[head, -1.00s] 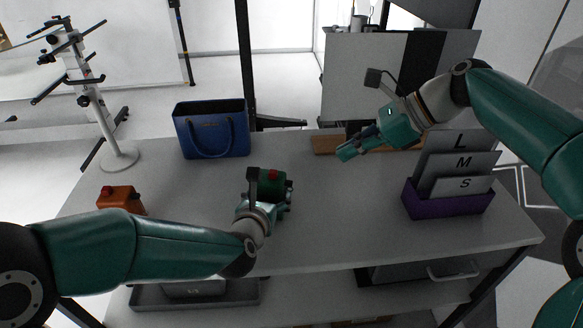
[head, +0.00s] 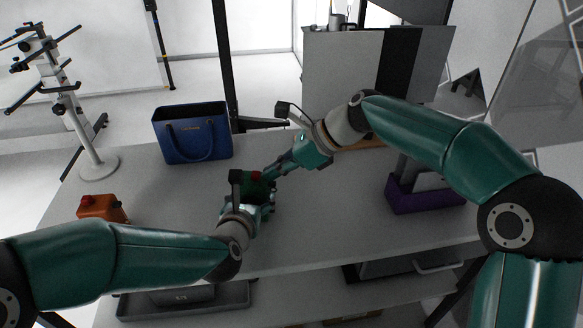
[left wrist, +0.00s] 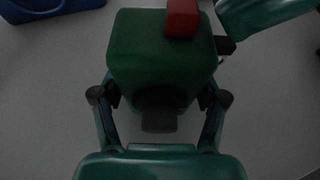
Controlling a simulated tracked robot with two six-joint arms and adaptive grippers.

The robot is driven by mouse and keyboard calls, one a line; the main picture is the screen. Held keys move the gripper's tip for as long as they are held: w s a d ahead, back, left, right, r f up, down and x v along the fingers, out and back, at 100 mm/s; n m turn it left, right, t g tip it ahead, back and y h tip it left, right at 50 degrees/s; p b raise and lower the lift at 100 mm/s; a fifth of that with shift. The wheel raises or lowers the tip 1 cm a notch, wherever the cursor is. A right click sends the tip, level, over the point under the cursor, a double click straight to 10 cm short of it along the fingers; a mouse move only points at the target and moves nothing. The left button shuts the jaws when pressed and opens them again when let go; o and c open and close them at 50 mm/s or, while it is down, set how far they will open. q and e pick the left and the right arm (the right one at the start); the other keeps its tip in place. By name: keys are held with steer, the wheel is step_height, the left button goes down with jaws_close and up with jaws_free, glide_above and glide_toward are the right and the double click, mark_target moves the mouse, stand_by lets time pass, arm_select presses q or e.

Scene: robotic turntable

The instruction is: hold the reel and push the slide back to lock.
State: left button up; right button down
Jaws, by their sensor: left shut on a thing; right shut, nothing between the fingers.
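The reel is a green, rounded box (head: 257,187) with a red slide (head: 256,175) on its top. In the left wrist view the green body (left wrist: 155,55) fills the middle, and the red slide (left wrist: 182,18) sits at its upper right edge. My left gripper (head: 252,200) is shut on the reel, with fingers on both sides of its body. My right gripper (head: 272,170) is shut and empty, its fingertips close to the reel's right side by the slide. In the left wrist view its dark tip is beside the reel's upper right corner; I cannot tell whether it touches.
An orange box (head: 102,208) with a red knob stands at the left of the grey table (head: 330,205). A blue bag (head: 193,135) stands at the back left. A purple holder (head: 425,198) with grey cards stands at the right. The table between reel and holder is clear.

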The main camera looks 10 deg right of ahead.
mark_target(253, 173)
steer(key=shift+a, duration=0.2)
steer(key=shift+w+a, duration=0.25)
steer(key=shift+a, duration=0.45)
steer(key=shift+w+a, duration=0.2)
steer(key=shift+a, duration=0.5)
steer(key=shift+d, duration=0.2)
steer(key=shift+s+d, duration=0.1)
steer(key=shift+d, duration=0.2)
steer(key=d+f+v, duration=0.1)
steer(key=v, duration=1.1)
steer(key=shift+s+d+f, duration=0.2)
steer(key=shift+s+d, duration=0.05)
steer(key=shift+d, duration=0.1)
